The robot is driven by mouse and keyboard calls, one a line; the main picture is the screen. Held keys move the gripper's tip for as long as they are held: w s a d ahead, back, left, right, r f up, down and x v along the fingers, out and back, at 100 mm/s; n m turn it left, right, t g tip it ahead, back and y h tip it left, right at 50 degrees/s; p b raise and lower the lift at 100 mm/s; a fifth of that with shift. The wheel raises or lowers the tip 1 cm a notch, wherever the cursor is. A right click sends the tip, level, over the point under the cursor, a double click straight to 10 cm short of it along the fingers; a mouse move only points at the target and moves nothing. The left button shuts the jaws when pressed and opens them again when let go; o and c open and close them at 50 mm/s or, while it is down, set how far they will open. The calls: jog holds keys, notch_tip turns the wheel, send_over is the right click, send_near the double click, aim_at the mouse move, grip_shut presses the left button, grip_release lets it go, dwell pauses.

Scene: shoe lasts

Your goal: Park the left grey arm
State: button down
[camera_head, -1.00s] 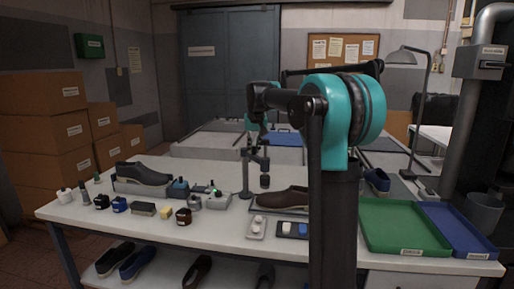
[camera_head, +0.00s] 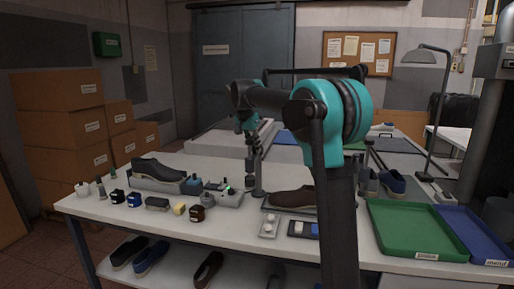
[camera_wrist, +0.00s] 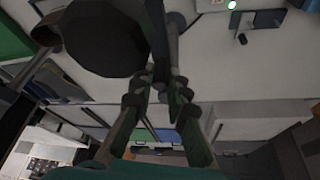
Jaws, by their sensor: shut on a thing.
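My gripper (camera_head: 250,122) is at the near-middle of the workbench, up by a slim grey post (camera_head: 258,178). The grey arm (camera_wrist: 157,35) comes off this post, with a dark cylindrical head (camera_head: 249,181) hanging from it just left of the post. In the wrist view my gripper (camera_wrist: 160,92) has its green fingers closed in on the dark bar of the arm. A large dark round part (camera_wrist: 105,40) fills the upper left of that view. In the head view the grasp is small and partly covered.
A grey device with a green light (camera_head: 229,198) is close left of the post. A dark shoe (camera_head: 158,172) stands farther left, with several small pots in front. A brown shoe (camera_head: 291,197) lies right of the post. Green (camera_head: 415,228) and blue (camera_head: 474,235) trays are at right.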

jog(key=shift+a, duration=0.1)
dwell(0.4)
jog(key=c, duration=1.5)
grip_release()
jog(key=v, duration=1.2)
jog(key=shift+w, duration=0.15)
